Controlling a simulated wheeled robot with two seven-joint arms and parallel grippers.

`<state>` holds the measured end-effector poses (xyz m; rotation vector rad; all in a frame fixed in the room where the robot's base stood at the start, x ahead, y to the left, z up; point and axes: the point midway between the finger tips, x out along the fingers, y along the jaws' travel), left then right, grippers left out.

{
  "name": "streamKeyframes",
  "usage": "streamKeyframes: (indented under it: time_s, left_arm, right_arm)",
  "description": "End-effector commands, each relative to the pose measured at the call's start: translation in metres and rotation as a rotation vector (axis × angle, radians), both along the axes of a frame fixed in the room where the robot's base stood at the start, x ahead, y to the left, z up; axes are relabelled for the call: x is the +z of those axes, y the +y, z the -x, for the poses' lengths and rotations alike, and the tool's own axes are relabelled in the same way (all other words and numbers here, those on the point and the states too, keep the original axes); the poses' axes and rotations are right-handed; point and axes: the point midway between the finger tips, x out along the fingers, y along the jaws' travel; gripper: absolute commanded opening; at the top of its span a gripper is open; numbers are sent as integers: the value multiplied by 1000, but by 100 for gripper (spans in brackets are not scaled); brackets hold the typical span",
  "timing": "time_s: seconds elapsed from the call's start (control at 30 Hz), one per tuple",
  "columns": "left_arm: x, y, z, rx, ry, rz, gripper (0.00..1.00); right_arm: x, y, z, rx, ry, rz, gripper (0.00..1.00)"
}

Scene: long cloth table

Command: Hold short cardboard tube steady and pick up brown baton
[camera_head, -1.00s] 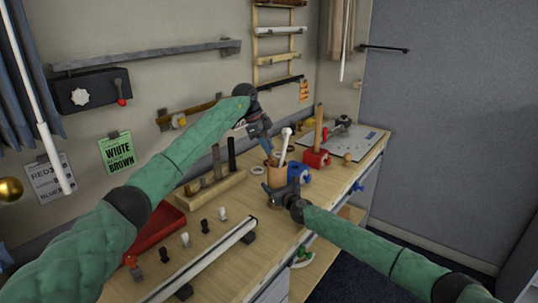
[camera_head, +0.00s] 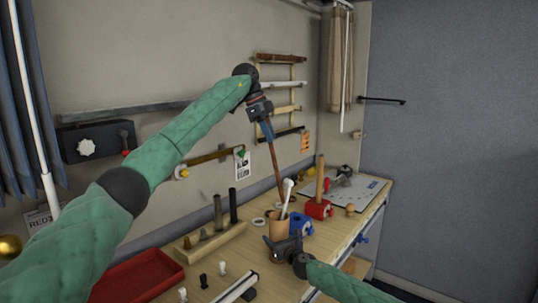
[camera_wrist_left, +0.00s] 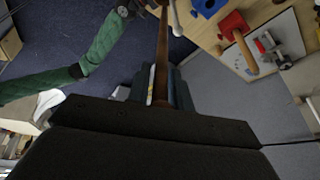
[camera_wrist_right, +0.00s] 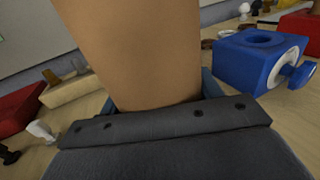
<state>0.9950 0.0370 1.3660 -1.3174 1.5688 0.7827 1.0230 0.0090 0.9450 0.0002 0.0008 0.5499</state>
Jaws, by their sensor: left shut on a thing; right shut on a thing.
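The short cardboard tube (camera_head: 280,228) stands upright on the bench. My right gripper (camera_head: 285,247) is shut on its near side low down, and the tan tube wall (camera_wrist_right: 135,50) fills the middle of the right wrist view. The brown baton (camera_head: 276,158) hangs upright from my left gripper (camera_head: 267,130), which is shut on its upper end. The baton (camera_wrist_left: 161,50) also shows between the jaws in the left wrist view. Its lower end reaches down to about the tube's mouth in the head view; whether it is clear of the tube I cannot tell. A white baton (camera_head: 286,195) leans in the tube.
A blue block (camera_head: 300,226) with a hole stands right beside the tube. A red block (camera_head: 318,208) holding a wooden rod is further right. A wooden stand (camera_head: 210,240) with dark pegs is to the left, and a red tray (camera_head: 138,275) at front left.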

Motion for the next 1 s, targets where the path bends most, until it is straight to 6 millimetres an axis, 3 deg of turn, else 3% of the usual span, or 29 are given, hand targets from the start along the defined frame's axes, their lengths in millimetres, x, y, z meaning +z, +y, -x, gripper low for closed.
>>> streamKeyframes:
  time_s: [0.2, 0.67, 0.7, 0.8, 0.83, 1.0]
  left_arm:
    - [33, -1, 0, 0, -1, 0, 0]
    - [44, 0, 0, 0, 0, 0, 0]
    - [44, 0, 0, 0, 0, 0, 0]
    - [44, 0, 0, 0, 0, 0, 0]
    - [44, 0, 0, 0, 0, 0, 0]
    - [44, 0, 0, 0, 0, 0, 0]
  right_arm:
    - [-1, 0, 0, 0, 1, 1, 40]
    - [0, 0, 0, 0, 1, 1, 40]
    - [0, 0, 0, 0, 0, 0, 65]
    - [0, 0, 0, 0, 0, 0, 85]
    - [0, 0, 0, 0, 0, 0, 89]
    - [0, 0, 0, 0, 0, 0, 89]
